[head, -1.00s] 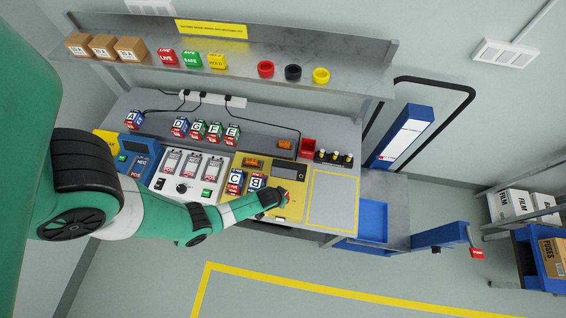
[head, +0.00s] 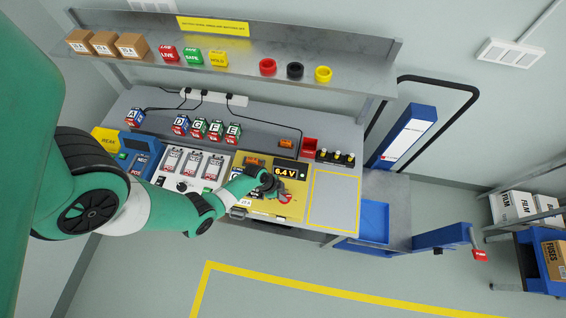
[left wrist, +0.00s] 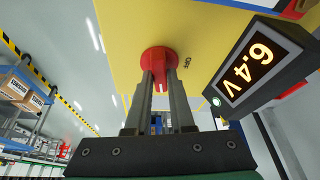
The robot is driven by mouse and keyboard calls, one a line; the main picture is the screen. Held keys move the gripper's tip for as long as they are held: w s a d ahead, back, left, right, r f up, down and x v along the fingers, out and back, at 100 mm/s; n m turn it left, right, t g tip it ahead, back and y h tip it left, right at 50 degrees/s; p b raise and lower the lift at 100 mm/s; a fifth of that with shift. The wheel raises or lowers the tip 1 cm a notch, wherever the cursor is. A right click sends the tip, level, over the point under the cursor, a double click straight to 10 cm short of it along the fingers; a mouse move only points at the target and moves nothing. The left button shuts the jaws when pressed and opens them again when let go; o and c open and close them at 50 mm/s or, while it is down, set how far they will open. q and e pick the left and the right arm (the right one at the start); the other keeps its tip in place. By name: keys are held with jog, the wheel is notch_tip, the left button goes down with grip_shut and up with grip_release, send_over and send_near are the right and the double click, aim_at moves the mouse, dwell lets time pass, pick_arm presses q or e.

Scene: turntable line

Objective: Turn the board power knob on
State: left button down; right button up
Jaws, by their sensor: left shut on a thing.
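The red power knob (head: 286,199) is on the yellow board (head: 300,208) at the right of the bench. In the left wrist view the knob (left wrist: 158,60) is a round red disc with a red grip ridge between my fingers. My left gripper (head: 276,188) is shut on the knob; its two fingers (left wrist: 160,88) flank the ridge. Small lettering, which looks like OFF (left wrist: 187,65), is printed beside it. The board's display (head: 286,170) is lit and reads 6.4 V, also clear in the left wrist view (left wrist: 253,65). My right gripper is not in view.
Lettered blocks (head: 200,128) stand behind the board. A panel with several white modules (head: 190,163) is to its left. A clear yellow-outlined area (head: 334,198) lies to its right. A shelf (head: 225,43) with boxes and rings overhangs the back.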

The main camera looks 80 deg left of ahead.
pick_arm(q)
jog(key=shift+m+h+p, duration=0.3)
jog(key=shift+m, duration=0.9)
jog(key=c, duration=0.8)
grip_release()
